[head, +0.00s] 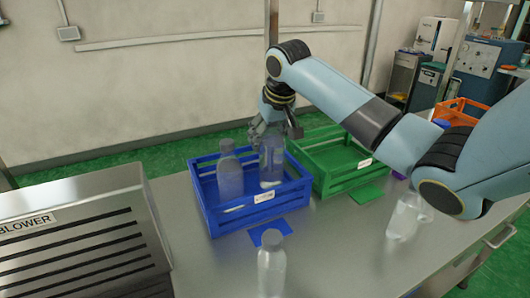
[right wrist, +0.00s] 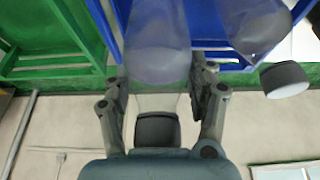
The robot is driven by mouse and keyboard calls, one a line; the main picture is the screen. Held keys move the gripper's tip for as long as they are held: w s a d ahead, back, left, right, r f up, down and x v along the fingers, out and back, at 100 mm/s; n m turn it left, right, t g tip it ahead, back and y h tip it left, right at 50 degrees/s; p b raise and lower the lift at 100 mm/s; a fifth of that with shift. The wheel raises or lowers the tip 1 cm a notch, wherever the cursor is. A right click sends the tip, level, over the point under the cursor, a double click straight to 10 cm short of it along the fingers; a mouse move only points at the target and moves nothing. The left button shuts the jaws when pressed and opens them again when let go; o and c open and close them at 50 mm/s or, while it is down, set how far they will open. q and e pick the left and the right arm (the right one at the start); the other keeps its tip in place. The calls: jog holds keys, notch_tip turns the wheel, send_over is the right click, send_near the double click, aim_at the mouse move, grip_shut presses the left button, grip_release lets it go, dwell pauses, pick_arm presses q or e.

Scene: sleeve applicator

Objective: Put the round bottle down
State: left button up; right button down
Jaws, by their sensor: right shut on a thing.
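My right gripper (head: 273,130) is above the blue crate (head: 255,212), shut on the round bottle (head: 271,165), a translucent bottle. The bottle hangs upright inside the crate's right part; I cannot tell whether its base touches the crate floor. In the right wrist view the bottle (right wrist: 157,50) lies between the fingers (right wrist: 160,85), with its dark grey cap toward the palm. Another capped bottle (head: 230,180) stands in the crate's left part, beside the held one. My left gripper is not in view.
A green crate (head: 325,180) adjoins the blue one on the right. A clear bottle (head: 271,270) stands at the table's front, with another (head: 402,216) at right. A blower box (head: 75,240) fills the left. An orange crate (head: 460,110) stands farther back.

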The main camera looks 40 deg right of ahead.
aim_at(274, 128)
notch_tip(274, 128, down, 3)
jog(key=shift+w+f, duration=0.1)
jog(key=shift+f, duration=0.1)
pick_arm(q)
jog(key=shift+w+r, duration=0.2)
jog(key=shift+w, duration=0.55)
pick_arm(e)
jog(key=shift+f, duration=0.2)
jog(key=shift+c, duration=2)
grip_release()
jog(key=shift+f, duration=0.1)
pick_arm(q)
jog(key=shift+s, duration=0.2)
pick_arm(e)
jog(key=v, duration=1.2)
